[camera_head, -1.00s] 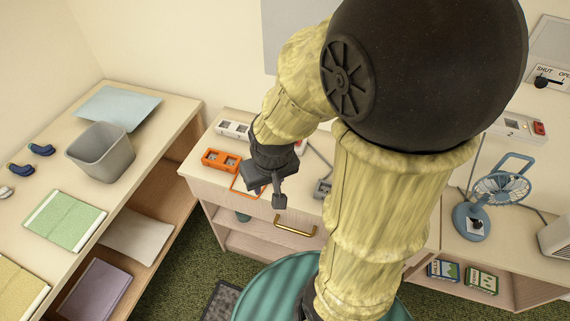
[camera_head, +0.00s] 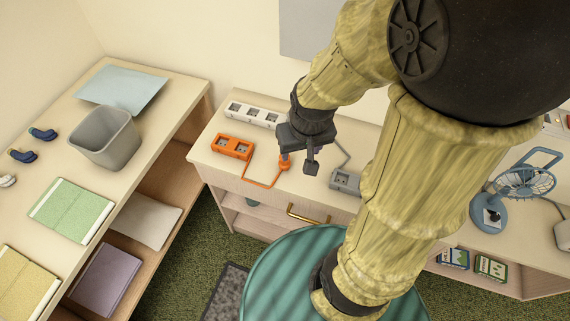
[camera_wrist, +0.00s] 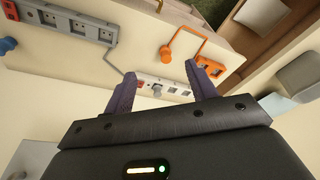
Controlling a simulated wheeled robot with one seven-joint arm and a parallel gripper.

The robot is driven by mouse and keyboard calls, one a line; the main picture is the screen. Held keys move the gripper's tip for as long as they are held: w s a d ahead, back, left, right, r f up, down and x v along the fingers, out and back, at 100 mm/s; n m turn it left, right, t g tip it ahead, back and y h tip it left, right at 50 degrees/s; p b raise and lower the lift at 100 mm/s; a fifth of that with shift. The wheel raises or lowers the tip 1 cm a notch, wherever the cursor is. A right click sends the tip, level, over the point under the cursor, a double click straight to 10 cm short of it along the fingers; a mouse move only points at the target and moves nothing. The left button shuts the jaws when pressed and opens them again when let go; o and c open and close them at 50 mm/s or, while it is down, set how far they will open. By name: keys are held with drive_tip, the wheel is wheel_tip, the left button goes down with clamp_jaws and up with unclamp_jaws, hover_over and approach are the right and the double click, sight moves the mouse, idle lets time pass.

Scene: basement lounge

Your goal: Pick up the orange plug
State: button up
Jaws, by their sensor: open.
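The orange plug (camera_head: 285,163) stands on the pale cabinet top (camera_head: 225,172), beside my gripper (camera_head: 298,163) in the head view. An orange cord joins it to the orange power strip (camera_head: 232,147) on its left. In the wrist view the orange plug (camera_wrist: 167,55) shows beyond the gap between the fingers of my gripper (camera_wrist: 160,73), apart from both. My gripper is open and empty. The orange power strip also shows in the wrist view (camera_wrist: 212,69), partly behind one finger.
A white power strip (camera_head: 254,114) lies behind the orange one. A grey power strip (camera_head: 345,181) lies to the right, partly hidden by my arm. A brass drawer handle (camera_head: 306,214) is on the cabinet front. A grey bin (camera_head: 105,137) stands on the left shelf unit; a blue fan (camera_head: 522,184) is at right.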

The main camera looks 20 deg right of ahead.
drive_tip(key=w+f+m+g+b, duration=0.1)
drive_tip(key=w+f, duration=0.1)
drive_tip(key=w, duration=0.5)
drive_tip(key=w+f+m+g+b, duration=0.1)
drive_tip(key=w+f+m, duration=0.1)
drive_tip(key=w, duration=0.5)
drive_tip(key=shift+f+m+g, duration=0.3)
drive_tip(key=shift+f, duration=0.45)
wheel_tip(320, 180, down, 12)
drive_tip(key=shift+w+f+p, duration=0.1)
drive_tip(key=shift+f+p, duration=0.05)
drive_tip(key=shift+p, duration=0.9)
drive_tip(key=shift+f+p, duration=1)
drive_tip(key=shift+f, duration=1.6)
